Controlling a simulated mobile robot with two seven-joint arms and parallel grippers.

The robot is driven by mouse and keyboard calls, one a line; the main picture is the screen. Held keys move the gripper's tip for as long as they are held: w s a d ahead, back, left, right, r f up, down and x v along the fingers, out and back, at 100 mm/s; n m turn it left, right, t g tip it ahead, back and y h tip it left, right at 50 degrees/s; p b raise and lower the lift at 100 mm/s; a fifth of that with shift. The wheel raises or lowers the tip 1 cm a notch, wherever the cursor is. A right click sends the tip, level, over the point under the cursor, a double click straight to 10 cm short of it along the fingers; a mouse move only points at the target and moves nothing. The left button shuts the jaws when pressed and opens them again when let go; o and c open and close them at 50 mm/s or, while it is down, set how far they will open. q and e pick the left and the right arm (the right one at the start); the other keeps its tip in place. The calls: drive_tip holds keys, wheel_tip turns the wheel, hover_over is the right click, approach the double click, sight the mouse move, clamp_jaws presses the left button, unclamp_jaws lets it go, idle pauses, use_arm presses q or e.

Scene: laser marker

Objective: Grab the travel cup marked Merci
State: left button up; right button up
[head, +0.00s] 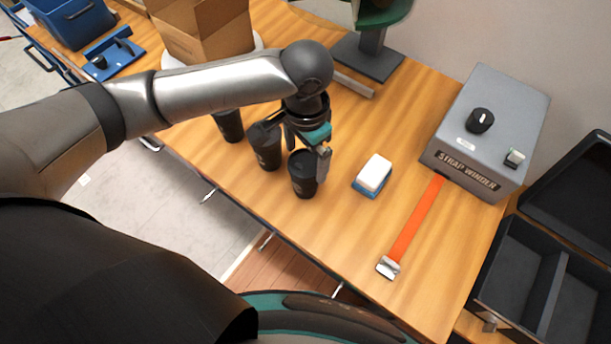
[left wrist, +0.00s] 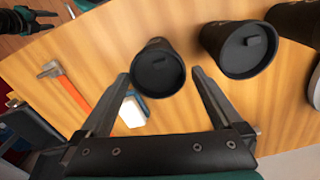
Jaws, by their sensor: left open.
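Dark travel cups stand in a row along the table's front edge: a near cup (head: 303,178), a middle cup (head: 266,149) and a far cup (head: 230,126). Faint marks show on their sides, too small to read. My left gripper (head: 307,157) is open and empty over the near cup. In the left wrist view the near cup's lid (left wrist: 157,68) lies between and just beyond the open fingertips. The middle cup (left wrist: 240,50) is beside the right finger. What seems to be my right gripper (left wrist: 38,20) is small at the upper left, its jaws unclear.
A white and blue block (head: 373,175) lies right of the near cup. An orange strap (head: 416,222) runs from the grey strap winder (head: 485,130). A cardboard box (head: 203,32) and a dark stand (head: 368,58) are behind. An open black case (head: 515,270) is at right.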

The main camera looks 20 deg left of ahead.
use_arm(q)
wheel_tip(320, 180, down, 5)
drive_tip(key=shift+d+f+b, duration=0.15)
drive_tip(key=shift+b, duration=0.3)
drive_tip(key=c, duration=0.6)
